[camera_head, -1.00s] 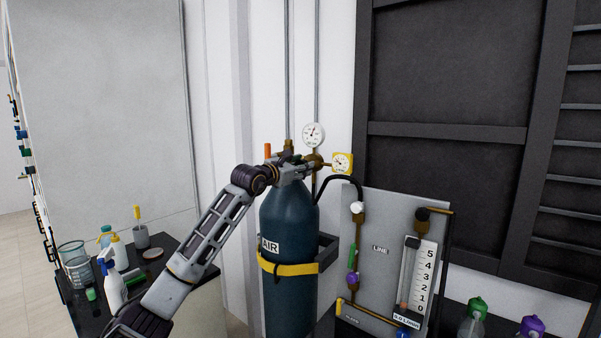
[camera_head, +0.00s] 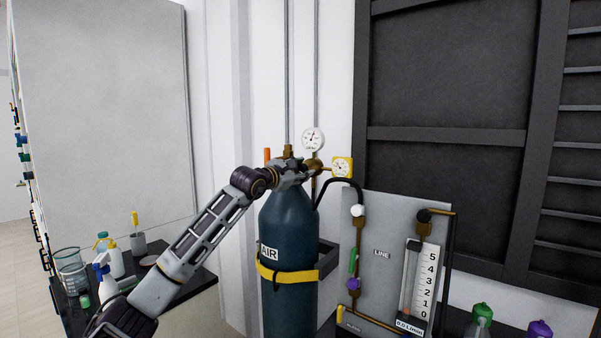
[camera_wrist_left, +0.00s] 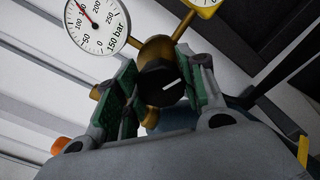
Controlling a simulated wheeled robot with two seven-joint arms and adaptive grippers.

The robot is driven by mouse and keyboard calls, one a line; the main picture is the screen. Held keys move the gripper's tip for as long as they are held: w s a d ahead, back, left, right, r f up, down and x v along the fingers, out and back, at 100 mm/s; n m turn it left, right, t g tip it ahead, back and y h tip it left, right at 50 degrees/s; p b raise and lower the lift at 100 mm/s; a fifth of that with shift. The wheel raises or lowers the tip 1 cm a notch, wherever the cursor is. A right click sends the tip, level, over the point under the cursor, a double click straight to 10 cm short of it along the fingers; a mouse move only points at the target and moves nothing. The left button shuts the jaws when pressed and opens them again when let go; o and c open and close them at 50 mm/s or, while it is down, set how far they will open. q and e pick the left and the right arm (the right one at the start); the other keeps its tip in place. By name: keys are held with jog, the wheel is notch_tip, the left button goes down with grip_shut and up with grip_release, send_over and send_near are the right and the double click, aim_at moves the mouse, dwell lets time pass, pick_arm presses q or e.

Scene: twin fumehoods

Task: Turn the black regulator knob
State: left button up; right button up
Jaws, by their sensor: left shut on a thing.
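The black regulator knob (camera_wrist_left: 162,84) shows in the left wrist view, with a white mark on its face and a brass body behind it. My left gripper (camera_wrist_left: 160,88) is shut on it, with one green-padded finger on each side. In the head view my left gripper (camera_head: 291,172) is at the brass regulator (camera_head: 313,164) on top of the dark blue air cylinder (camera_head: 288,230); the knob is hidden there. A white round gauge (camera_head: 312,138) stands above the regulator and a yellow-framed gauge (camera_head: 342,167) to its right. My right gripper is not in view.
A grey line panel (camera_head: 380,235) with a flowmeter (camera_head: 418,280) stands right of the cylinder. A yellow strap (camera_head: 287,272) holds the cylinder. Bottles and a beaker (camera_head: 71,267) stand on the dark bench at the left.

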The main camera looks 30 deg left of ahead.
pick_arm(q)
jog(key=o, duration=0.6)
jog(key=shift+o, duration=2.1)
jog(key=shift+s+a, duration=0.1)
jog(key=shift+s, duration=0.8)
jog(key=s, duration=1)
jog(key=shift+a, duration=0.35)
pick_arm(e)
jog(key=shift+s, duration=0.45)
pick_arm(q)
jog(key=shift+s, duration=0.1)
